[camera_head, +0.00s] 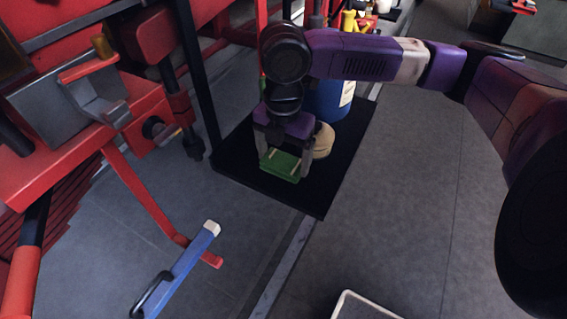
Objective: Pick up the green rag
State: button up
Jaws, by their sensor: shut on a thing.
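The green rag (281,167) is a small folded green piece low over the front part of a black mat or low platform (318,195). My gripper (283,168) points down from the purple arm and is shut on the rag, with a finger at each side of it. I cannot tell whether the rag touches the black surface or is slightly above it. The gripper body hides part of what lies behind.
A round tan object (323,141) stands close behind the rag, with a blue container (330,98) beyond it. A red frame with machinery (95,135) fills the left. A blue bar (180,270) is at the lower left. Grey floor (415,190) is clear to the right.

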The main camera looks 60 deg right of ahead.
aim_at(283, 161)
notch_tip(283, 161, up, 17)
dwell(0.4)
jog(key=o, duration=0.8)
jog(key=c, duration=0.6)
jog(key=shift+c, duration=0.2)
